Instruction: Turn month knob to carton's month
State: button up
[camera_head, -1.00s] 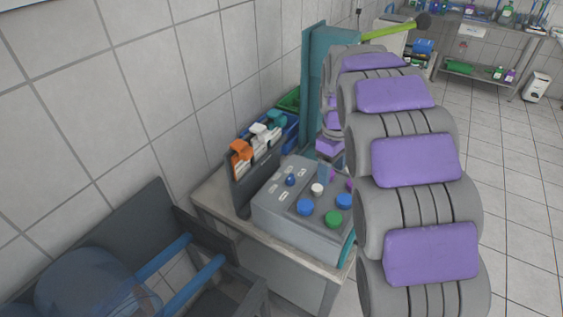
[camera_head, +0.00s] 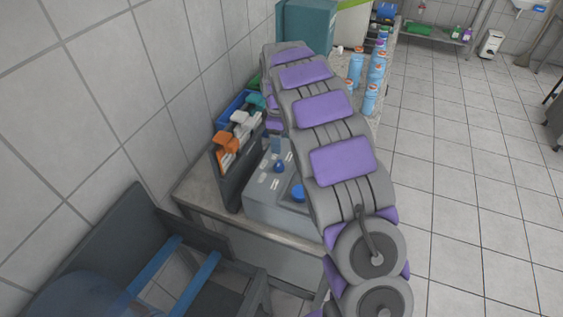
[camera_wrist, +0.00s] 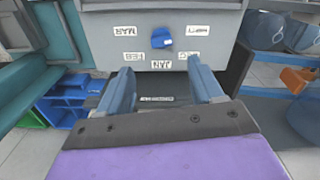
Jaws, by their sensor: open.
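The grey control box (camera_head: 262,212) stands on the table and is partly hidden by my arm. Its small blue month knob (camera_head: 279,167) shows left of my arm. In the wrist view, the blue knob (camera_wrist: 161,38) is ringed by upside-down labels. The MAR label (camera_wrist: 125,31), FEB label (camera_wrist: 133,56) and JAN label (camera_wrist: 161,64) are readable; those at the right are hard to read. My gripper (camera_wrist: 163,88) is open and empty. Its two blue fingers point toward the panel, with the knob between and beyond them, apart from it. I cannot identify the carton.
A dark rack (camera_head: 233,178) with orange, white and teal-topped items stands beside the box at the wall. A dark chair-like frame with blue bars (camera_head: 160,265) is at lower left. Several light-blue bottles (camera_head: 370,99) stand on the counter behind. The tiled floor at right is clear.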

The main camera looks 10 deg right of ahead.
send_over(279, 162)
jog(key=a, duration=0.2)
notch_tip(279, 162, down, 6)
jog(key=shift+s+a+r, duration=0.1)
jog(key=shift+s+r, duration=0.05)
jog(key=shift+r, duration=0.05)
jog(key=d+f+b, duration=0.1)
jog(key=d+f, duration=0.3)
jog(key=shift+f, duration=0.55)
jog(key=a, duration=0.3)
jog(key=shift+a+f, duration=0.15)
jog(key=shift+a, duration=0.15)
jog(key=shift+d, duration=0.1)
jog(key=shift+c, duration=0.7)
jog(key=shift+d, duration=1.25)
jog(key=c, duration=0.7)
jog(key=shift+a, duration=0.5)
jog(key=shift+c, duration=1.1)
